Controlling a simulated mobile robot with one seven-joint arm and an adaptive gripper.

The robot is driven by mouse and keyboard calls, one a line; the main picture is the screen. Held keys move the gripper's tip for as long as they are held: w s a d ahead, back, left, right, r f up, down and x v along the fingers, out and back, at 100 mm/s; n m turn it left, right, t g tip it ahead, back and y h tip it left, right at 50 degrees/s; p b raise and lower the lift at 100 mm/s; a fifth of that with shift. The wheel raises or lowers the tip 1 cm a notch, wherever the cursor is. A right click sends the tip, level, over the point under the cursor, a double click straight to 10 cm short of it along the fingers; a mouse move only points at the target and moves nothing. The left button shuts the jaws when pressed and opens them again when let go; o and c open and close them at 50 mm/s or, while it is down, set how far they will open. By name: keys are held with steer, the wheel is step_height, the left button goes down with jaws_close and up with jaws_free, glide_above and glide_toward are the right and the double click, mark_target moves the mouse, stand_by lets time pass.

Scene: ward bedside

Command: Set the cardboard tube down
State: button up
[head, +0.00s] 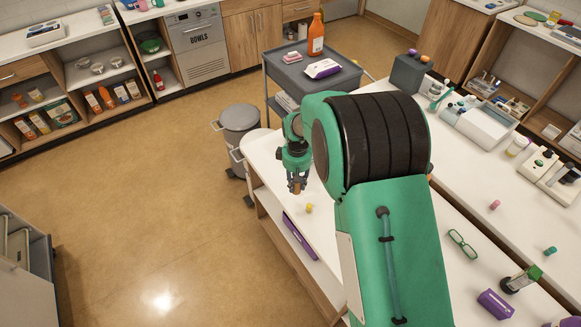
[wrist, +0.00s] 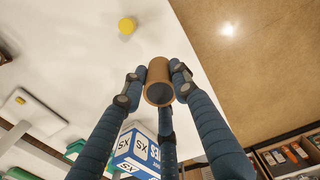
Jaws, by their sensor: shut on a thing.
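My gripper (head: 297,186) is shut on the cardboard tube (wrist: 158,82), a short brown cylinder with a dark open end, held between the fingertips in the wrist view. In the head view the tube (head: 297,188) shows only as a small brown bit at the fingertips. The gripper points down over the white bedside counter (head: 265,146), near its left edge. I cannot tell whether the tube touches the surface.
A yellow cap (head: 309,208) lies on the counter close to the gripper, and in the wrist view (wrist: 127,25). A blue and white box (wrist: 135,150) shows beyond the fingers. Grey bins (head: 238,125) stand left of the counter. A grey cart (head: 310,80) holds an orange bottle (head: 316,35).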

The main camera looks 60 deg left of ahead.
steer(key=shift+w+a+f+b, duration=0.1)
steer(key=shift+w+a+f, duration=0.15)
steer(key=shift+w+a, duration=1.55)
steer(key=shift+w+a+f+b, duration=0.1)
steer(key=shift+w+a+f, duration=0.25)
steer(key=shift+a, duration=2.65)
steer(key=shift+w+a+f+b, duration=0.15)
steer(key=shift+w+a, duration=1.1)
steer(key=shift+a, duration=1.15)
steer(key=shift+f, duration=1.75)
steer(key=shift+f, duration=0.1)
steer(key=o, duration=0.9)
step_height(320, 180, up, 12)
steer(key=shift+r+p, duration=0.1)
steer(key=shift+p, duration=0.2)
